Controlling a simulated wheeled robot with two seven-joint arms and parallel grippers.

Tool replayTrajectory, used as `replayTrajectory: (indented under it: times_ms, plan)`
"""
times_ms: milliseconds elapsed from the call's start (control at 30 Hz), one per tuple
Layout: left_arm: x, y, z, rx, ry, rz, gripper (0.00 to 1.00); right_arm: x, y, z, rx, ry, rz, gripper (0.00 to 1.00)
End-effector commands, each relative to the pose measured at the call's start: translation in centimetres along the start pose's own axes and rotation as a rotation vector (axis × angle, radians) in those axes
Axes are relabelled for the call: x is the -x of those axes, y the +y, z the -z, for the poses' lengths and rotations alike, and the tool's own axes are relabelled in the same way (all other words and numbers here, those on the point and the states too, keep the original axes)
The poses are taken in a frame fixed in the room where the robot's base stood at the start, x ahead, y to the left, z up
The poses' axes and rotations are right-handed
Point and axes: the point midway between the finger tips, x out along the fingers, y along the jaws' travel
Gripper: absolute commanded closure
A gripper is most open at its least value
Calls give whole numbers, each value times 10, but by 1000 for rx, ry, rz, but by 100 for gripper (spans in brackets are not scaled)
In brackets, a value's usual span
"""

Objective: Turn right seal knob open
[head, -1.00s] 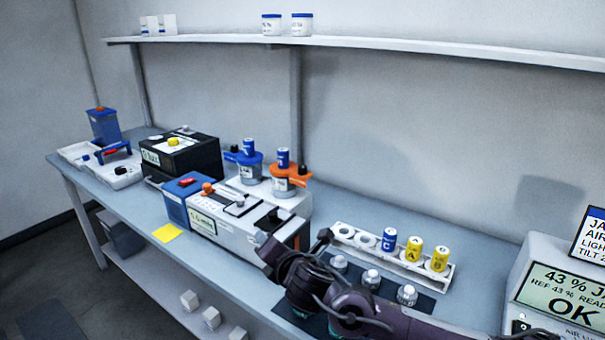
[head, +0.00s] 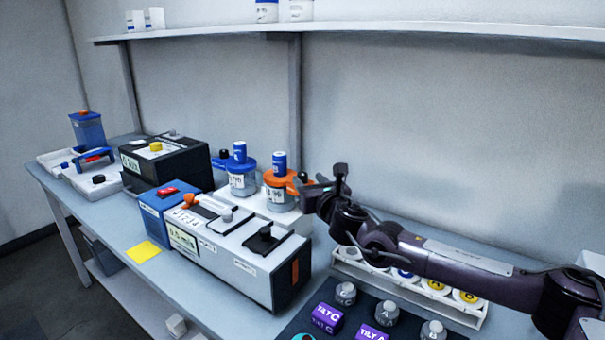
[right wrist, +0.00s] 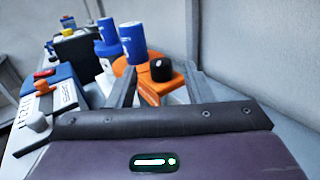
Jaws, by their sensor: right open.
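The right seal is an orange collar (head: 278,193) on a grey jar with a blue vial on top; it also shows in the right wrist view (right wrist: 148,88). Its black knob (right wrist: 161,69) stands on the collar's near arm. In the head view the knob is hard to make out beside my gripper. My right gripper (head: 307,188) is open at the right side of the orange collar. In the right wrist view its fingers (right wrist: 158,88) stand either side of the knob's line, with the knob just beyond them. I cannot tell whether they touch it. My left gripper is not in view.
The blue-collared jar (head: 241,180) with its own black knob (head: 223,153) stands left of the orange one. A white and blue instrument (head: 235,245) sits in front. A white vial rack (head: 350,262) lies below my right arm. A shelf (head: 350,29) runs above.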

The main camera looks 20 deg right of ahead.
Motion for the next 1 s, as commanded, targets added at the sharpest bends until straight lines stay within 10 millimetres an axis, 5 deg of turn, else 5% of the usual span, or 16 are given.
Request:
replayTrajectory:
  times_ms: [200,533,733,1000]
  plan:
    - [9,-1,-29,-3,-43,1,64,-32,1,-2,-2,0,1,54]
    - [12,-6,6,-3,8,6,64,-51,0,0,-3,1,0,54]
    - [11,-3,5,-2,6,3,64,-52,0,0,-3,1,0,54]
    - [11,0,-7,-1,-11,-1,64,-51,0,0,-3,1,0,86]
